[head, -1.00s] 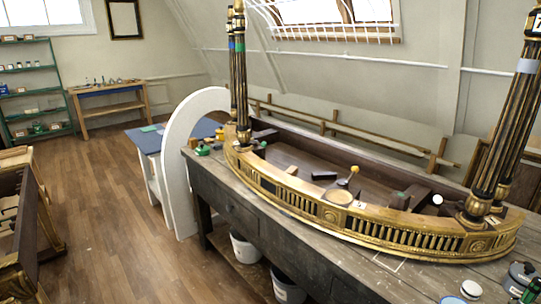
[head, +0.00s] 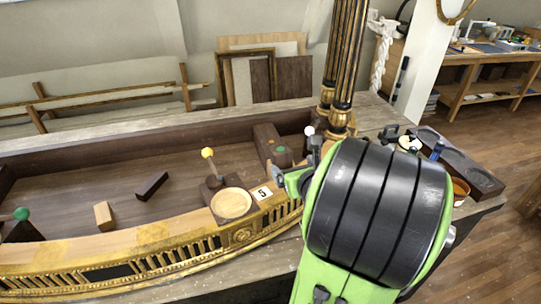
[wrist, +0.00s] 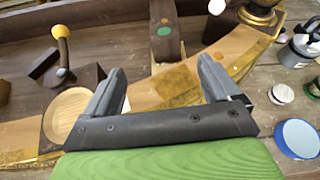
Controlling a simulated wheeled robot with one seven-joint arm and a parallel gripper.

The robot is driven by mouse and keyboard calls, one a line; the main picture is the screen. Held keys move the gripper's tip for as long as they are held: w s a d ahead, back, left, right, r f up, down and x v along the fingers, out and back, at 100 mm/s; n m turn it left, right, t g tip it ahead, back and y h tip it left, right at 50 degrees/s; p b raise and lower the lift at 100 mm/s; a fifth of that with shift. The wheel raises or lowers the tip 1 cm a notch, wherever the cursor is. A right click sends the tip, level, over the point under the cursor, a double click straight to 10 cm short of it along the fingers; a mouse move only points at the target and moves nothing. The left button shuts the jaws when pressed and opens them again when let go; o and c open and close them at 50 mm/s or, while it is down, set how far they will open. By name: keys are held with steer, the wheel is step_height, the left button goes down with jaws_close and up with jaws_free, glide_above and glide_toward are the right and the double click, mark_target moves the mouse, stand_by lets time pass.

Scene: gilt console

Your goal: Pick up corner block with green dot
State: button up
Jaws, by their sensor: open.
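A dark brown wooden block (head: 266,143) with a green dot stands inside the far right end of the gilt console frame (head: 150,240). In the wrist view the same block (wrist: 168,47) is at top centre, with the green dot and an orange dot above it. My gripper (wrist: 160,72) is open and empty, its fingers apart on the near side of the block. A gilt rail lies between and below the fingertips. In the head view my gripper (head: 292,178) is partly hidden by my own arm, just right of and nearer than the block.
A yellow-knobbed peg (head: 208,155) on a dark block stands left of the gripper, behind a round pale disc (head: 232,203). A gilt column (head: 345,60) rises behind right. Jars and a blue-lidded tin (wrist: 297,138) stand at right. Loose blocks (head: 152,186) lie left.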

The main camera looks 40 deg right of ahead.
mark_target(281, 149)
steer(key=shift+w+d+f+p, duration=0.3)
steer(key=shift+w+d+p, duration=0.3)
steer(key=shift+w+d, duration=0.15)
steer(key=shift+w+d+r+p, duration=0.2)
steer(key=shift+d+p, duration=0.1)
steer(key=shift+p, duration=0.75)
steer(key=shift+w+d+p, duration=0.15)
steer(key=shift+w+p, duration=0.05)
steer(key=shift+p, duration=0.45)
steer(key=w+p, duration=0.1)
steer(key=p, duration=0.1)
steer(key=shift+f+p, duration=0.25)
steer(key=shift+p, duration=0.15)
steer(key=shift+d+f+p, duration=0.15)
steer(key=shift+f+p, duration=0.05)
steer(key=shift+p, duration=0.45)
steer(key=p+x, duration=0.2)
steer(key=x, duration=0.9)
steer(key=shift+d, duration=0.1)
steer(key=shift+s+r, duration=0.1)
steer(key=shift+s, duration=0.1)
steer(key=shift+c, duration=1.3)
steer(key=c, duration=0.8)
